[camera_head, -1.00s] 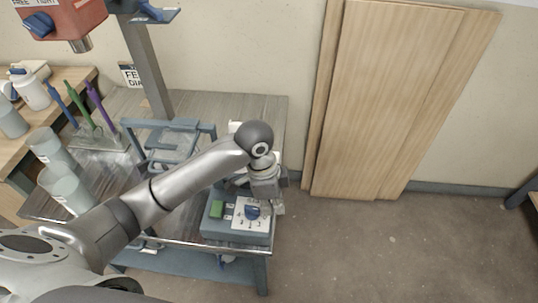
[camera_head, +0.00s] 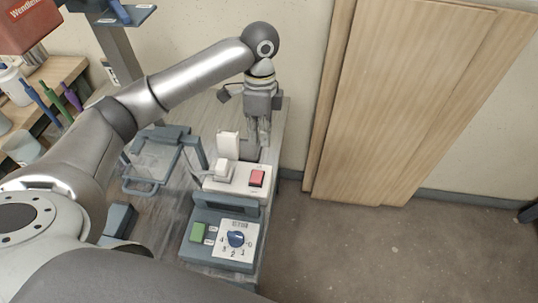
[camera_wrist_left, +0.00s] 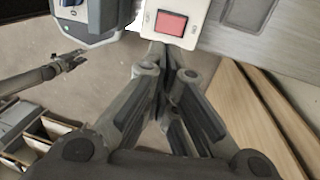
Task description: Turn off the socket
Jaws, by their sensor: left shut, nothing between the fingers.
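The socket (camera_head: 222,182) is a white box on the metal table, with a red rocker switch (camera_head: 257,178) on its right part and a white plug (camera_head: 224,168) on its left part. In the left wrist view the red switch (camera_wrist_left: 171,23) shows at the top, just beyond the fingertips. My left gripper (camera_head: 258,142) is shut and empty, pointing down behind the socket, near the table's far right edge. It also shows in the left wrist view (camera_wrist_left: 172,60). I cannot tell whether it touches the socket. My right gripper is not in the head view.
A grey metal frame (camera_head: 160,160) is to the left. Wooden boards (camera_head: 400,100) lean on the wall.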

